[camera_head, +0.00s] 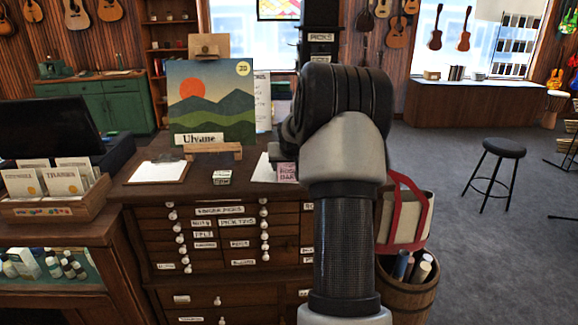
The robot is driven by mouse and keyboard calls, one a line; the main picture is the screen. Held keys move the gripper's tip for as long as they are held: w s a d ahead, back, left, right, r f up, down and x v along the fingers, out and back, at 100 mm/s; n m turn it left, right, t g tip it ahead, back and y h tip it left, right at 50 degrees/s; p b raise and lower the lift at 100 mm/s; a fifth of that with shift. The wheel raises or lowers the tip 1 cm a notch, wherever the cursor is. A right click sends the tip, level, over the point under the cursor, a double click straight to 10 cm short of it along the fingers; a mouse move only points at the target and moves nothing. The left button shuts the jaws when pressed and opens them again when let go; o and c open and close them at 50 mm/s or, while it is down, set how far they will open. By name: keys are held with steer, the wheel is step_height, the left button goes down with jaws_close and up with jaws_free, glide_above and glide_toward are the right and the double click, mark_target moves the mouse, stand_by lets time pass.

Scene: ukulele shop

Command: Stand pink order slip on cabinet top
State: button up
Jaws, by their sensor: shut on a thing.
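A pink slip (287,171) with dark lettering shows just left of my arm, at the right part of the cabinet top (205,189). It looks upright; its right side is hidden behind my arm. I cannot tell whether its lower edge touches the cabinet top. The cabinet is dark wood with several labelled small drawers and pale knobs.
On the cabinet top are a clipboard (158,171), a small white labelled block (222,177) and a mountain picture (211,101) on a wooden stand. A barrel (407,295) with a red-handled bag (407,215) stands right of the cabinet. A black stool (503,148) stands on open floor.

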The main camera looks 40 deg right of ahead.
steer(key=shift+f, duration=0.2)
steer(key=o, duration=1.1)
steer(key=shift+c, duration=0.2)
steer(key=shift+r, duration=0.1)
steer(key=shift+r, duration=0.25)
steer(key=v, duration=1.2)
steer(key=shift+f, duration=0.1)
